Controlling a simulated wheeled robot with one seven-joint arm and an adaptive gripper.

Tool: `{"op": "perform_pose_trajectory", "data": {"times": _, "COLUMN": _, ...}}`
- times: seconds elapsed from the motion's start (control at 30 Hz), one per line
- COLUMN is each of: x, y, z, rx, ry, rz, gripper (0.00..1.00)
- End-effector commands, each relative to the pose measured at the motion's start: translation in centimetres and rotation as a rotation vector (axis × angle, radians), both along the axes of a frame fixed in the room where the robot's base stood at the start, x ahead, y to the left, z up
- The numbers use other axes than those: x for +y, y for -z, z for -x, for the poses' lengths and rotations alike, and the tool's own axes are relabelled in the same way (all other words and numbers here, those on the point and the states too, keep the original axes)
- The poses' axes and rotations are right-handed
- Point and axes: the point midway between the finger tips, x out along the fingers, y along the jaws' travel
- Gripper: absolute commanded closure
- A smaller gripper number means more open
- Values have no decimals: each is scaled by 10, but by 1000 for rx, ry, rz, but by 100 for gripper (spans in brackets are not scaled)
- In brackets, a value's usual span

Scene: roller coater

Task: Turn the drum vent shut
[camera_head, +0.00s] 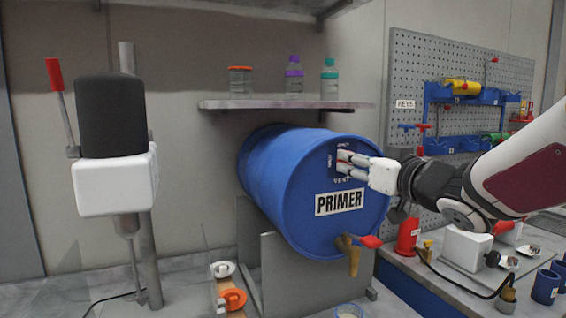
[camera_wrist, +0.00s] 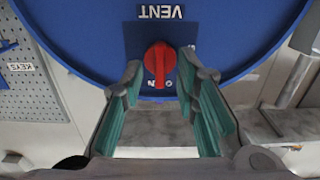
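The blue drum (camera_head: 290,185) lies on its side in a cradle, with a PRIMER label (camera_head: 341,202) on its front face. The vent is a red knob (camera_wrist: 157,60) on a dark plate marked VENT, which appears upside down in the wrist view. The knob's long grip lies upright in that view, over the middle of lettering of which O and N show. My gripper (camera_head: 342,163) is at the vent plate. In the wrist view its fingertips (camera_wrist: 159,72) are apart, one on each side of the knob, with visible gaps. In the head view the fingers mostly hide the knob.
A tap with a red handle (camera_head: 371,242) sits low on the drum face. A shelf (camera_head: 285,104) with jars is above the drum. A pegboard (camera_head: 455,70) and cluttered bench are at right. A white-and-black machine (camera_head: 115,180) stands at left.

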Motion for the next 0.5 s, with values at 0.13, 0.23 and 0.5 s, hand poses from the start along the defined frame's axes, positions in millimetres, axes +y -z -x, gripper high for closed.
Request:
{"op": "perform_pose_trajectory", "data": {"times": 0.13, "x": 1, "y": 0, "z": -3, "rx": 0, "ry": 1, "rz": -1, "gripper": 72}}
{"op": "perform_pose_trajectory", "data": {"times": 0.23, "x": 1, "y": 0, "z": -3, "rx": 0, "ry": 0, "rz": -1, "gripper": 72}}
{"op": "perform_pose_trajectory", "data": {"times": 0.5, "x": 1, "y": 0, "z": -3, "rx": 0, "ry": 0, "rz": -1, "gripper": 100}}
